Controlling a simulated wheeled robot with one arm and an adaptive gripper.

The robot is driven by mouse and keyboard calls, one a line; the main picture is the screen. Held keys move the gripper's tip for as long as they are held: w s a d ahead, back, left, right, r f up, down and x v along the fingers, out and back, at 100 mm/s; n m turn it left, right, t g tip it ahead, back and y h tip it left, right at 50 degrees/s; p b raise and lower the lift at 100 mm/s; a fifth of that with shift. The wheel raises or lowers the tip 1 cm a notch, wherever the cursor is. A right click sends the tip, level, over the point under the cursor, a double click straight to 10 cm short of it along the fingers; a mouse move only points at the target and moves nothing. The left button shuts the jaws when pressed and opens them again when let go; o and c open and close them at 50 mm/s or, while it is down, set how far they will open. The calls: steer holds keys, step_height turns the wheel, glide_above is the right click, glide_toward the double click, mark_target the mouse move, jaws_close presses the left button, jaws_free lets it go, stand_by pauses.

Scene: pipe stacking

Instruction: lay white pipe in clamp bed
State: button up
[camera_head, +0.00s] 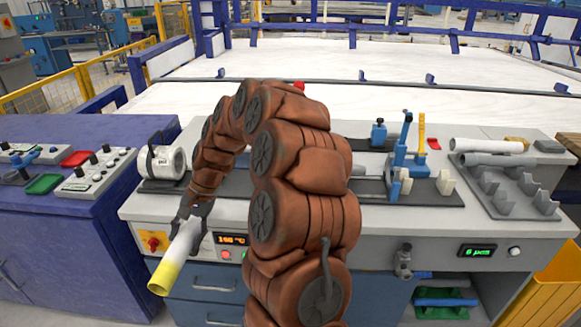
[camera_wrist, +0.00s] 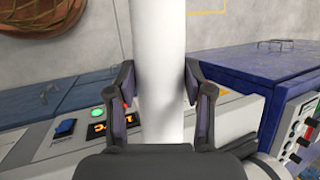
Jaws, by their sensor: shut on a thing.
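A white pipe (camera_head: 184,243) with a yellow end is held in front of the bench's left front edge, tilted, its yellow end low and toward the camera. My gripper (camera_head: 193,222) is shut on it. In the wrist view the pipe (camera_wrist: 160,60) runs upright between the two fingers of my gripper (camera_wrist: 160,82), one on each side. The clamp bed appears to be the dark rail (camera_head: 440,197) along the bench top, with blue clamp parts (camera_head: 402,160) at its right. My arm hides the rail's middle.
A grey rack (camera_head: 515,198) with pipes (camera_head: 487,146) lying behind and across it stands at the right. A white ring-shaped unit (camera_head: 167,163) sits at the bench's left. A purple cabinet (camera_head: 70,220) with control panels stands left of the bench. The orange display (camera_head: 232,240) is near my gripper.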

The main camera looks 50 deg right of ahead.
steer(key=w+a+f+n+g, duration=0.5)
steer(key=a+n, duration=0.5)
steer(key=shift+w+f+h, duration=0.15)
steer(key=shift+w+h, duration=0.2)
steer(key=shift+h, duration=0.05)
